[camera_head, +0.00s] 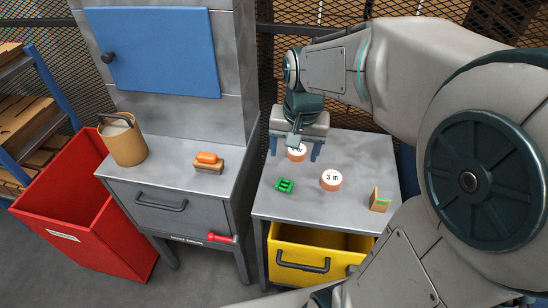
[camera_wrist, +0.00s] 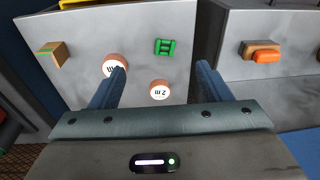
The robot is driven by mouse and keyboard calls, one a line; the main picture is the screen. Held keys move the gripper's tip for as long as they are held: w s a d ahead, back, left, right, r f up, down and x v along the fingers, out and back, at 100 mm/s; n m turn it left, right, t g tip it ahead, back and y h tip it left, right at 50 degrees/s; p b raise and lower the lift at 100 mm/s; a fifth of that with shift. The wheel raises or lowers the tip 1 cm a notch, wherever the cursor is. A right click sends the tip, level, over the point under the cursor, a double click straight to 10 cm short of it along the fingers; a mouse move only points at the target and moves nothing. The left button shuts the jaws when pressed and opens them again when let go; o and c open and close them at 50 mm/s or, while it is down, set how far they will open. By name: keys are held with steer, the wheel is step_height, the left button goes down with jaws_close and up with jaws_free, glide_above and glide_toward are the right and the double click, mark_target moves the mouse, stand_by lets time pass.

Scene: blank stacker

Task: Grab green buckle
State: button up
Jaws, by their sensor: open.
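The green buckle (camera_head: 284,185) lies flat on the right grey table, left of the round "3 m" roll. It also shows in the wrist view (camera_wrist: 165,47), beyond my fingertips and between their lines. My gripper (camera_head: 294,150) is above the back part of that table, with its fingers pointing down. It is open and empty, its two blue fingers (camera_wrist: 160,72) wide apart. The buckle is apart from the fingers, toward the table's front. In the head view a second roll (camera_head: 297,153) is partly hidden behind my gripper; in the wrist view it reads "2 m" (camera_wrist: 160,90).
The "3 m" roll (camera_head: 331,179) sits right of the buckle, and a small wooden block with green (camera_head: 379,200) stands near the right edge. A yellow drawer (camera_head: 318,241) is open below. The left cabinet holds a brown canister (camera_head: 124,141) and an orange-topped brush (camera_head: 208,161).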

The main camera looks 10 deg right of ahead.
steer(key=w+f+m+g+b, duration=0.1)
steer(key=w+f+m+b, duration=0.2)
steer(key=w+f, duration=0.45)
glide_above(283, 187)
steer(key=f, duration=0.9)
steer(key=shift+a+f, duration=0.15)
steer(key=shift+a, duration=0.05)
steer(key=shift+d+f, duration=0.15)
steer(key=shift+f, duration=2.45)
steer(key=c, duration=1.1)
